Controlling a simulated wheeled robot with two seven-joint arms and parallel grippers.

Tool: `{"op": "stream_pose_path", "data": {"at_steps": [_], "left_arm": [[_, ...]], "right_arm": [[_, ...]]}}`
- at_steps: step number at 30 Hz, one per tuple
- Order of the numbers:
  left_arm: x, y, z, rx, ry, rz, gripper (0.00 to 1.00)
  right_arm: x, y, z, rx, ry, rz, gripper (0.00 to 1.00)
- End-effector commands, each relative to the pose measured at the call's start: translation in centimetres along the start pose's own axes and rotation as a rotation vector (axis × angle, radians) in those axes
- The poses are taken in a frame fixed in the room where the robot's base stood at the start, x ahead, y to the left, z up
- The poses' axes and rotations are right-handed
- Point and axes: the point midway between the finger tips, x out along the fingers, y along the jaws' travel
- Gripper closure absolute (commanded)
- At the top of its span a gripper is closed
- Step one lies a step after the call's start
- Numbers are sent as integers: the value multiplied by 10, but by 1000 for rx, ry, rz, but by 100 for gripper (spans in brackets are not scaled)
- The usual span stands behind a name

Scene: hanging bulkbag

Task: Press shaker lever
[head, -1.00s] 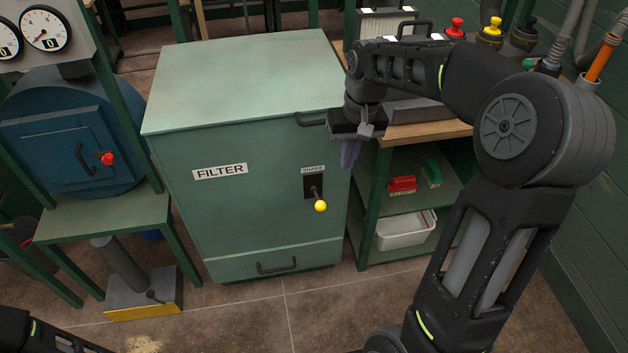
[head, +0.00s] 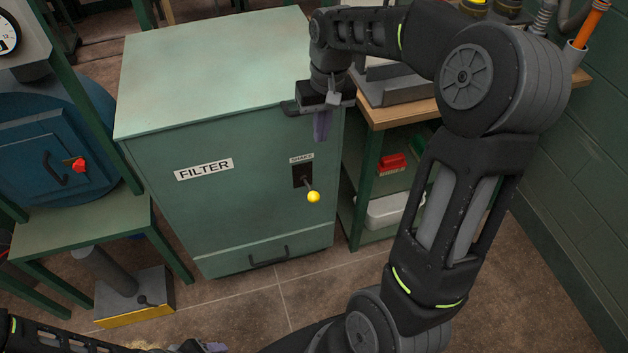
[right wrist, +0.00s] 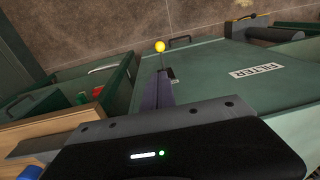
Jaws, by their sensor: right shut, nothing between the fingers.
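The shaker lever has a yellow ball knob (head: 313,197) on a short rod. It comes out of a dark slot plate under a SHAKE label, on the front of the green filter cabinet (head: 250,215). The lever points downward. My right gripper (head: 322,126) is shut and empty, fingers down, above the knob and apart from it. In the right wrist view the purple fingers (right wrist: 163,91) point towards the yellow knob (right wrist: 160,46), with a gap between. My left gripper (head: 212,347) is only partly visible at the bottom edge; its jaws are unclear.
A wooden-topped bench (head: 408,113) with a green lower shelf stands right of the cabinet. The shelf holds a red brush (head: 392,163) and a white bin (head: 390,212). A blue round-bodied unit (head: 60,150) stands on the left. The floor before the cabinet is open.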

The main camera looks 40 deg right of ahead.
Motion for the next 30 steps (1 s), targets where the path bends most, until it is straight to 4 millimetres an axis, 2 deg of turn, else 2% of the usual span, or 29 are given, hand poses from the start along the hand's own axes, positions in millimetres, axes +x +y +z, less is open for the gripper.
{"op": "stream_pose_path", "data": {"at_steps": [8, 21, 27, 30], "left_arm": [[1, 0, 0, 0, 0, 0, 42], [1, 0, 0, 0, 0, 0, 42], [1, 0, 0, 0, 0, 0, 42], [1, 0, 0, 0, 0, 0, 42]], "right_arm": [[47, 0, 2, 1, -7, 1, 100], [143, 0, 2, 0, -7, 1, 100], [175, 0, 1, 0, -4, 0, 100], [184, 0, 1, 0, -3, 0, 100]]}}
